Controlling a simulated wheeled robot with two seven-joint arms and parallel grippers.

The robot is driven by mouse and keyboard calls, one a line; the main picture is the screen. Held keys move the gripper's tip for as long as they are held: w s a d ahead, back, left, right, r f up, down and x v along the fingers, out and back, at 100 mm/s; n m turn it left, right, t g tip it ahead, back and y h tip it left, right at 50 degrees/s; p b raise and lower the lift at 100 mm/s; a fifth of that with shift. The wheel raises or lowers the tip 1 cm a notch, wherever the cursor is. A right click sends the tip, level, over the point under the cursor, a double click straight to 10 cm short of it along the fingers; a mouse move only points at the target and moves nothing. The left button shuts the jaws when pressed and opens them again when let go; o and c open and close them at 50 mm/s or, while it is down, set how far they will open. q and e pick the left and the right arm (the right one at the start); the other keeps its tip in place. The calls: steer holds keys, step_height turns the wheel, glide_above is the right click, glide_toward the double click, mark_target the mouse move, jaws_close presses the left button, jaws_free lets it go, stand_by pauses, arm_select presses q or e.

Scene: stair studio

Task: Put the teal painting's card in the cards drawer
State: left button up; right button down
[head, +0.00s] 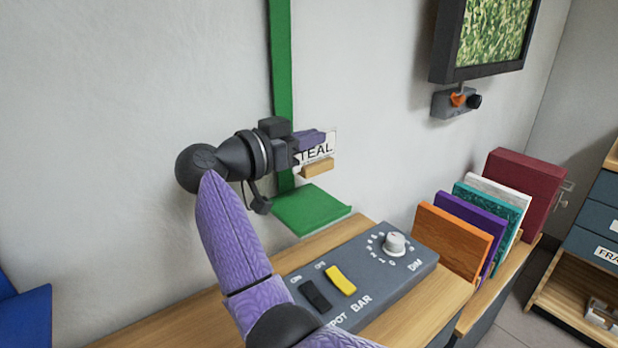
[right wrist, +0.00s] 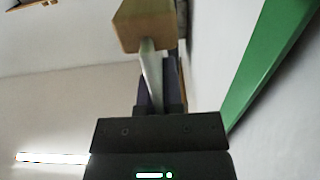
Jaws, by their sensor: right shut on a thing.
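A white card (head: 317,149) lettered TEAL, with a small wooden block (head: 317,168) along its lower edge, is held in my right gripper (head: 310,138). The gripper is shut on it in front of the wall. In the right wrist view the wooden block (right wrist: 148,27) shows beyond the fingers (right wrist: 158,85), with the card edge-on between. At the right edge of the head view, a blue-grey drawer unit (head: 590,215) shows in part. One label there begins FRA; another is cut off, and I cannot tell which is the cards drawer. My left gripper is out of view.
Orange (head: 452,243), purple (head: 470,222), teal (head: 488,208) and white panels stand in a row beside a dark red box (head: 525,178). A grey switch panel (head: 365,275) lies on the wooden top.

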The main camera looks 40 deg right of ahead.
step_height(320, 180, down, 7)
steer(key=shift+f+b, duration=0.15)
steer(key=shift+b, duration=0.3)
steer(key=c, duration=0.8)
jaws_free()
